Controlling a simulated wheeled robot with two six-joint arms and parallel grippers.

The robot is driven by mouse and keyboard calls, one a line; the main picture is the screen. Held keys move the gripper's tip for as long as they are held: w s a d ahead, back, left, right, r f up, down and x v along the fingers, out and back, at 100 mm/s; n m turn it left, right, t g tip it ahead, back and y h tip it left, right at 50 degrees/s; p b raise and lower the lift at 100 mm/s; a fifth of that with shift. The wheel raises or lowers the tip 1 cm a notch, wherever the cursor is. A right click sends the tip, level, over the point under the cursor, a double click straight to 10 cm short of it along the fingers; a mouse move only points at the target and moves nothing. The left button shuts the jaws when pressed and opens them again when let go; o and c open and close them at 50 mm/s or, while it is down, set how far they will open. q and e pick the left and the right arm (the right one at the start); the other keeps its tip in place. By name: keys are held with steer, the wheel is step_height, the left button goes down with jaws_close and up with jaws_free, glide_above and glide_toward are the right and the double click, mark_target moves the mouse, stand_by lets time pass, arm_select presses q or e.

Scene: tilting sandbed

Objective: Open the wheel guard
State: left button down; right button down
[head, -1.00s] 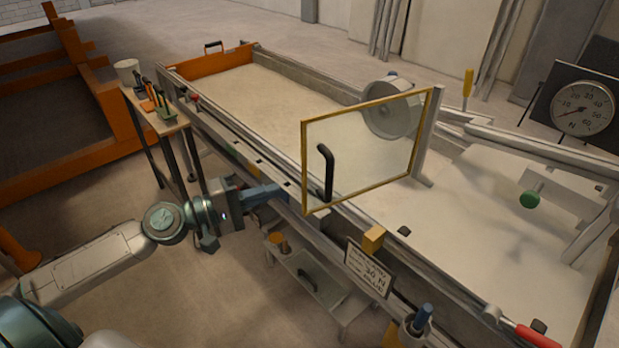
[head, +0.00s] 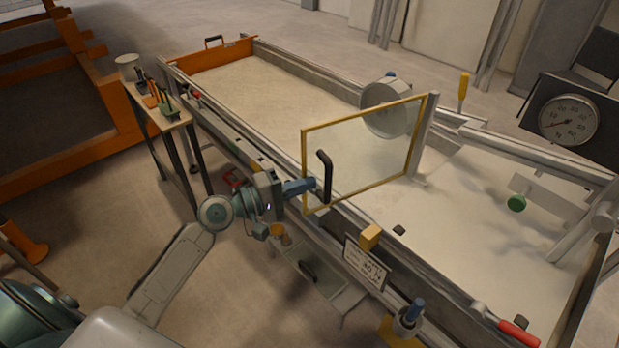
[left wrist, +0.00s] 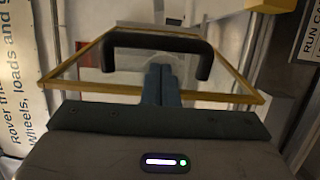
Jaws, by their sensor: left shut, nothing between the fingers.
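The wheel guard is a clear panel in a yellow frame (head: 363,194), standing upright over the near side of the sandbed. Its right edge is at a grey post (head: 424,135). A black bar handle (head: 324,172) is on its near face towards the left edge. A grey wheel (head: 385,108) is behind the panel, partly seen through it. My left gripper (head: 312,185) is shut and empty, its fingertips close to the handle. In the left wrist view the shut fingers (left wrist: 161,80) point at the guard between the handle's two legs, below its bar (left wrist: 155,42); contact is unclear.
The sandbed's near rail (head: 238,148) runs below my gripper. A yellow block (head: 370,237) and a sign (head: 366,263) are to the right. A tool table (head: 163,115) stands at left. A dial (head: 567,120) is at far right.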

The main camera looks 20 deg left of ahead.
arm_select(q)
steer(key=shift+w+d, duration=0.5)
steer(key=shift+w, duration=0.05)
steer(key=shift+s, duration=0.1)
